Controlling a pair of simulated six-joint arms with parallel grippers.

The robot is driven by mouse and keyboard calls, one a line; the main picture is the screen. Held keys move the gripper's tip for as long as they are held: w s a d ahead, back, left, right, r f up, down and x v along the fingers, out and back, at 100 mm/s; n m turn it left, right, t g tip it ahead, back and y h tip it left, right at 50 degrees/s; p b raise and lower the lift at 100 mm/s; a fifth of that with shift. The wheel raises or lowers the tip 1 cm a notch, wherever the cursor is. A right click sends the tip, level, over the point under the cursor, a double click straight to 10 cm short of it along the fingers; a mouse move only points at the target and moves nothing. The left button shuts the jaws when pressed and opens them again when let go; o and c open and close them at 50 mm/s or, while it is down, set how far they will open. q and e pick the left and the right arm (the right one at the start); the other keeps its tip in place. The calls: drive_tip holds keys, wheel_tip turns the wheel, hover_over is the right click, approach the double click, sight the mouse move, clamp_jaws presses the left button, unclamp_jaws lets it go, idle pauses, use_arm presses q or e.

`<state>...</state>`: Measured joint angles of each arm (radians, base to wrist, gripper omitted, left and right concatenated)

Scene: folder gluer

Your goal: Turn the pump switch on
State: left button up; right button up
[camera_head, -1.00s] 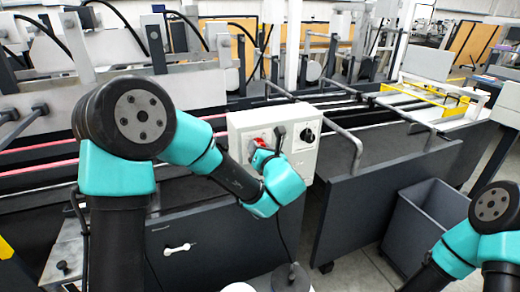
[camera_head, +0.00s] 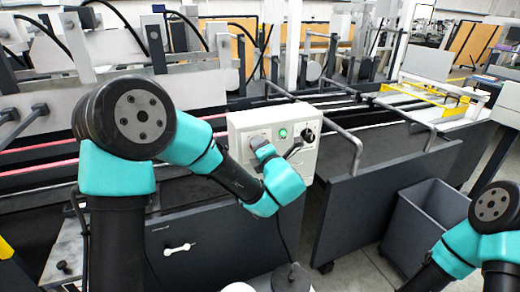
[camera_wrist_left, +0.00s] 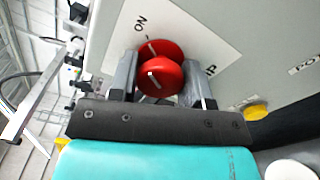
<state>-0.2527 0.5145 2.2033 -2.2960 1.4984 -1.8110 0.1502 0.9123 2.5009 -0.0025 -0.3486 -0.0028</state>
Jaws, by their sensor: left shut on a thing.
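The pump switch is a round red knob (camera_wrist_left: 160,75) with a white mark, on a white plate with the word ON beside it. In the wrist view it sits between the two fingers of my left gripper (camera_wrist_left: 158,80), which is shut on it. In the head view my left gripper (camera_head: 279,148) is at the front of the light grey control box (camera_head: 242,133), its fingers spread to either side, and it hides the red knob. A green lamp (camera_head: 283,133) and a black knob (camera_head: 307,135) show above and right of the gripper. My right gripper is out of view.
A yellow round part (camera_wrist_left: 256,112) is on the panel near the gripper in the wrist view. A grey bin (camera_head: 428,215) stands right of the machine. Metal rails (camera_head: 345,140) run beside the control box. My right arm is at the lower right.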

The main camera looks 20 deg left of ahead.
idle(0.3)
use_arm(q)
drive_tip(key=o, duration=0.9)
drive_tip(key=shift+s, duration=0.1)
drive_tip(key=v, duration=1.7)
drive_tip(key=shift+s+d, duration=0.1)
drive_tip(key=shift+d, duration=0.05)
drive_tip(key=shift+f, duration=0.1)
